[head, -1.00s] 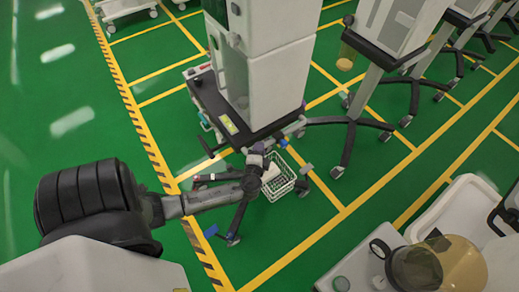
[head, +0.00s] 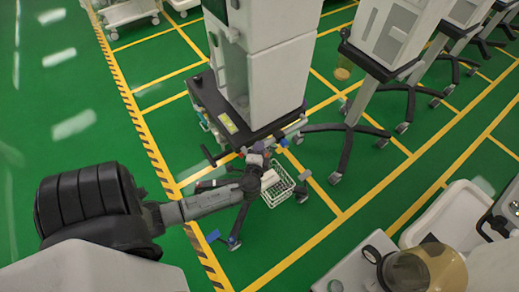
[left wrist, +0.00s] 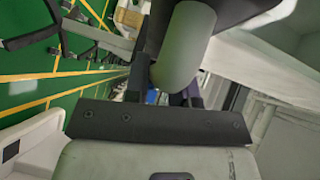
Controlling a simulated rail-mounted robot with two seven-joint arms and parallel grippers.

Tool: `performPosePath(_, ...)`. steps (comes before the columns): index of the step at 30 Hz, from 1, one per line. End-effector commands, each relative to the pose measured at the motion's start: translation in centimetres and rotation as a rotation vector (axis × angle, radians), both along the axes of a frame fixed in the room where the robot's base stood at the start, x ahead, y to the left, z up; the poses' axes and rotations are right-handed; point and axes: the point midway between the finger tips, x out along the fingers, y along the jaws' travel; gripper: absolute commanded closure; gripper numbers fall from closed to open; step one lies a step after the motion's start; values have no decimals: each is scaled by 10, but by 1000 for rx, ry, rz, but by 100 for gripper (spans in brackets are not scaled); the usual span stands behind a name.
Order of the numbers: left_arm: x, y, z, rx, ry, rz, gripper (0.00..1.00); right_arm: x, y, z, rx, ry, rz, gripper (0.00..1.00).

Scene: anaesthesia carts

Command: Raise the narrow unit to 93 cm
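The narrow unit appears to be the tall white and grey cabinet (head: 280,75) on a dark base tray (head: 214,110), upright in the middle of the head view. A small white wire basket (head: 279,190) is in front of its base. My left arm reaches in from the left, and its gripper (head: 262,168) is at the front lower edge of the unit, among dark rods and purple and blue parts. In the left wrist view, two dark fingers (left wrist: 166,92) point ahead beneath a grey-green cylinder (left wrist: 184,45). Their tips are hidden, so their grip is unclear. My right gripper is not seen.
Other white units on dark wheeled feet (head: 350,130) stand close on the right. A counter with a white tray (head: 440,215) and an amber jar (head: 440,265) is at the lower right. Green floor with yellow lines is open on the left.

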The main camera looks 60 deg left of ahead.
Motion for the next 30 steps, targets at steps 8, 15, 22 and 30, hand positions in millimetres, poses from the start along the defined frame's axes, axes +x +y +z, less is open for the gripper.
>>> performPosePath(8,0,0,-2,-3,2,-1,52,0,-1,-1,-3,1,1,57)
performPosePath(15,-1,-1,-2,-3,2,-1,52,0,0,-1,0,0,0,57)
performPosePath(22,-17,-21,1,-6,2,0,52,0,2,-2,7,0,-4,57)
performPosePath(30,-51,-63,8,-7,3,0,52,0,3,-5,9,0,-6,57)
